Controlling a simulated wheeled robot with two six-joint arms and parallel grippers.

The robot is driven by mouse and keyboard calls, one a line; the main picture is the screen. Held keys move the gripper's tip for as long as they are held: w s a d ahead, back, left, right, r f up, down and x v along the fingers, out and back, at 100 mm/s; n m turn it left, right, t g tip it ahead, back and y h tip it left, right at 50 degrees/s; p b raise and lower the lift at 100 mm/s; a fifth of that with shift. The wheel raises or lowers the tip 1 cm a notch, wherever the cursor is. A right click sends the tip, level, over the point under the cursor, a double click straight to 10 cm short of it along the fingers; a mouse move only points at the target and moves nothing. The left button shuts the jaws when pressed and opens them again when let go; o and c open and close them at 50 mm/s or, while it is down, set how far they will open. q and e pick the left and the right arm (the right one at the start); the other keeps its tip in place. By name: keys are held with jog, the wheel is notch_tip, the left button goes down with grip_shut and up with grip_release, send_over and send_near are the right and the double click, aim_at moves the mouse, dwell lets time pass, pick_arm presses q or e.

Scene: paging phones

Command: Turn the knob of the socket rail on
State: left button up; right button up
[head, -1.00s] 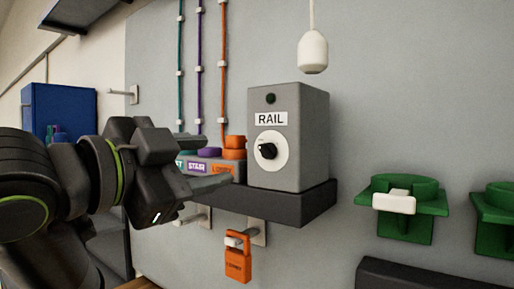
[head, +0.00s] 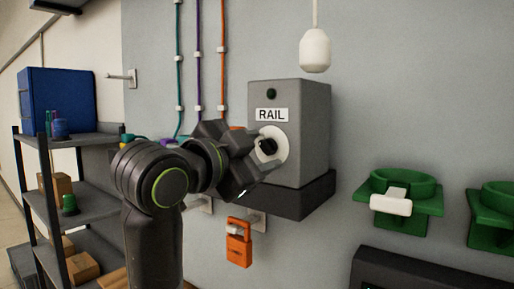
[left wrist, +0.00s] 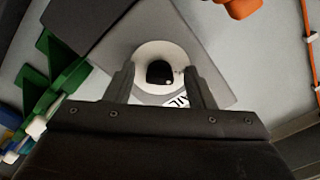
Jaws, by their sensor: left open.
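The grey box labelled RAIL (head: 305,130) stands on a dark shelf on the wall. Its black knob (head: 267,147) sits on a white round plate, partly hidden by my left gripper (head: 256,152). A dark green lamp (head: 271,93) above the label looks unlit. In the left wrist view the knob (left wrist: 159,72) shows between the two open fingers of my left gripper (left wrist: 160,80), on the white plate (left wrist: 150,92). The fingers appear on either side of the knob; I cannot tell whether they touch it. My right gripper is not in view.
An orange padlock-like tag (head: 239,245) hangs on a hook below the shelf (head: 305,198). Green wall holders (head: 400,205) are at the right, one with a white piece. A white pendant (head: 315,50) hangs above the box. A rack (head: 75,140) stands at the left.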

pick_arm(q)
jog(key=c, duration=1)
jog(key=shift+f+m+b, duration=0.15)
jog(key=shift+m+b, duration=0.45)
jog(key=shift+b, duration=0.4)
jog(key=m+b, duration=0.6)
jog(key=b, duration=0.1)
jog(key=shift+a, duration=0.1)
jog(key=m+b, duration=0.2)
jog(key=shift+m, duration=0.4)
jog(key=m+b, duration=0.2)
jog(key=shift+r+m, duration=0.2)
jog(key=shift+m, duration=0.1)
jog(key=m+b, duration=0.1)
jog(key=m, duration=0.1)
jog(key=shift+r+m, duration=0.1)
jog(key=shift+m, duration=0.2)
jog(key=shift+r+m+b, duration=0.1)
jog(key=shift+m+b, duration=0.35)
jog(key=shift+m, duration=1.05)
